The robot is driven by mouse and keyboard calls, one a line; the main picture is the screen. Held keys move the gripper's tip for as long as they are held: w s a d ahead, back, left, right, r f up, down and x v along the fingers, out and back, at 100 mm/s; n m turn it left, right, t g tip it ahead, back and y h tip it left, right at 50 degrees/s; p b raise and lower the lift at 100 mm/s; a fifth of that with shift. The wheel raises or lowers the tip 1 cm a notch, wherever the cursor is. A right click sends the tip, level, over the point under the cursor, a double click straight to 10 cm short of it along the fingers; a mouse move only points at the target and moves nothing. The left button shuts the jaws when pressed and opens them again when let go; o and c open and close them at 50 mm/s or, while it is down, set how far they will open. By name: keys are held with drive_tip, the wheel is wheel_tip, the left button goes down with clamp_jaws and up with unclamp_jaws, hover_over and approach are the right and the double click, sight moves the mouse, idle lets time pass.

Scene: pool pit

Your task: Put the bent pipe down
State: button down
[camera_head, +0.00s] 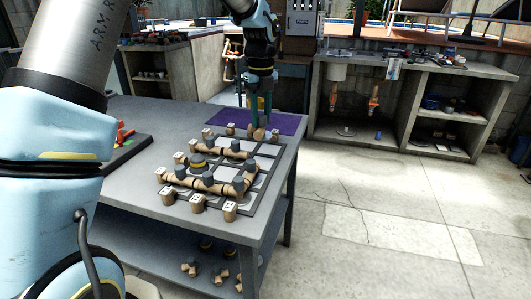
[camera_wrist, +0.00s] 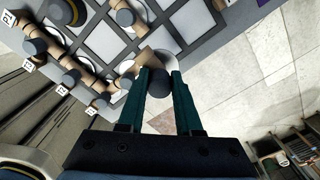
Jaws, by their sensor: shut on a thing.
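The bent pipe (camera_wrist: 147,58) is tan with a dark grey end (camera_wrist: 160,83). In the wrist view that end sits between the fingertips of my gripper (camera_wrist: 160,76), which is shut on it. In the head view my gripper (camera_head: 259,118) points down, with the pipe (camera_head: 258,134) at its tips. It is by the far right edge of the dark board (camera_head: 271,152) with pale square cells. I cannot tell whether the pipe touches the board. My fingers hide part of it.
Several tan and grey pipes (camera_head: 215,185) stand joined on the board, with labelled tan end pieces (camera_head: 229,211) around it. A purple mat (camera_head: 285,122) lies behind on the grey table (camera_head: 150,107). More parts lie on the lower shelf (camera_head: 170,258). Concrete shelves (camera_head: 400,108) stand at the back.

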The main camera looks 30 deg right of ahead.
wheel_tip(320, 180, down, 9)
drive_tip(key=shift+f+p, duration=0.2)
drive_tip(key=shift+p, duration=0.85)
drive_tip(key=c, duration=0.6)
unclamp_jaws()
drive_tip(key=shift+f, duration=0.15)
